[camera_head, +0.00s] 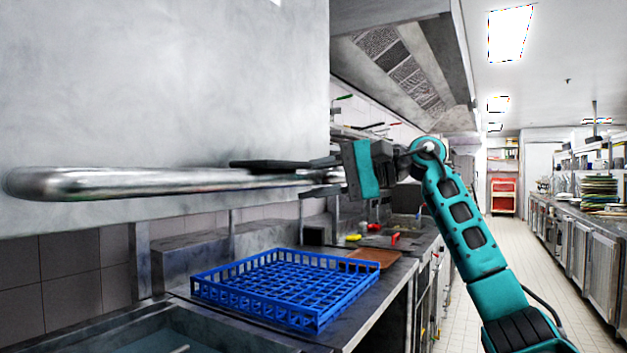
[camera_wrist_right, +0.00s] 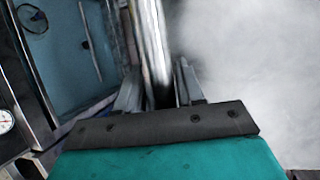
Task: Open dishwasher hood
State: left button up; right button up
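The dishwasher hood (camera_head: 160,90) is a large grey steel panel filling the left of the head view; it also shows in the right wrist view (camera_wrist_right: 250,60). Its lower edge stands clear of the counter, with open space beneath. A shiny round handle bar (camera_head: 120,183) runs along its lower part and shows in the wrist view (camera_wrist_right: 150,35). My right gripper (camera_head: 318,176) is at the bar's far end, one finger above and one below. In the wrist view its fingers (camera_wrist_right: 158,90) lie close against both sides of the bar. My left gripper is out of view.
A blue dish rack (camera_head: 285,288) sits on the steel counter below and right of the hood. A sink-like basin (camera_head: 180,332) lies at the bottom left. Small yellow and red items lie farther back. The aisle floor (camera_head: 515,275) on the right is clear.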

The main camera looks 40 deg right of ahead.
jog(key=shift+o, duration=1.2)
jog(key=shift+s+d+r, duration=0.1)
jog(key=shift+s+d, duration=0.3)
jog(key=v, duration=1.2)
jog(key=shift+r, duration=0.2)
jog(key=shift+a, duration=0.15)
jog(key=shift+w, duration=0.1)
